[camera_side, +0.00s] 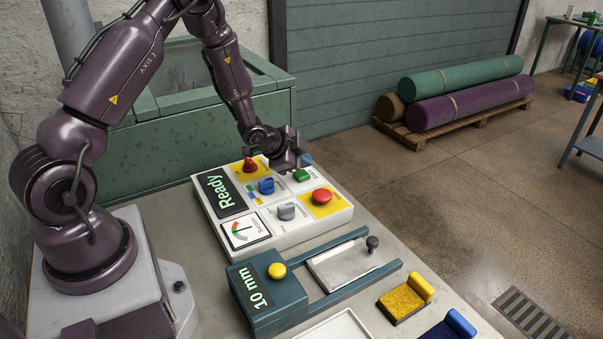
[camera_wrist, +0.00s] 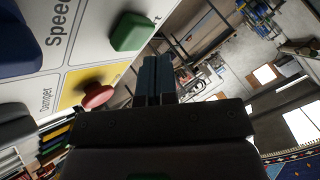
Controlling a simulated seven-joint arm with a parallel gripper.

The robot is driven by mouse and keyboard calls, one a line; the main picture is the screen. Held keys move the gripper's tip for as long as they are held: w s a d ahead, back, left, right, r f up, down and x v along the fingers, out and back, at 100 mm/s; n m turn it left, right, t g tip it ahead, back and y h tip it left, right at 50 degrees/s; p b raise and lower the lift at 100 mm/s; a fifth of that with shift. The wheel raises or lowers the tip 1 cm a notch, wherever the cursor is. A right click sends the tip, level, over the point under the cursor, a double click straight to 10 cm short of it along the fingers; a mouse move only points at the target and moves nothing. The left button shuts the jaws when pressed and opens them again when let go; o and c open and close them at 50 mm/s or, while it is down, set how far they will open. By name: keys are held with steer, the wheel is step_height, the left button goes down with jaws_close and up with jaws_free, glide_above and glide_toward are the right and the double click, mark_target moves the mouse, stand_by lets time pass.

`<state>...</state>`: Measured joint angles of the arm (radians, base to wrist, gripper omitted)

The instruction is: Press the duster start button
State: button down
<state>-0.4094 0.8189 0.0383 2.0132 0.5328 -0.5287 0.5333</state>
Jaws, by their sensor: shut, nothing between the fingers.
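The white control panel (camera_side: 222,238) lies on the bench and carries a green button (camera_side: 302,175), the likely start button; its label is too small to read. The green button also shows in the wrist view (camera_wrist: 131,32), left of my fingers. My gripper (camera_side: 305,160) is over the panel's far edge, close to the green button. Its fingers (camera_wrist: 158,75) are shut together and empty. In the wrist view they appear apart from the button; I cannot tell their exact height above the panel. The panel's display (camera_side: 222,192) reads "Ready".
A large red button (camera_side: 322,196) on a yellow square sits near the green one. A blue knob (camera_side: 266,186), a grey knob (camera_side: 287,211) and a red knob (camera_side: 250,165) are also on the panel. A teal "10 mm" box (camera_side: 265,300) with a yellow button stands in front.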

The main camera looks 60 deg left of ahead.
mark_target(302, 175)
steer(key=shift+f, duration=0.2)
stand_by(0.6)
steer(key=shift+f, duration=0.25)
steer(key=shift+f, duration=0.5)
stand_by(0.6)
steer(key=shift+r, duration=0.9)
steer(key=shift+r, duration=2.55)
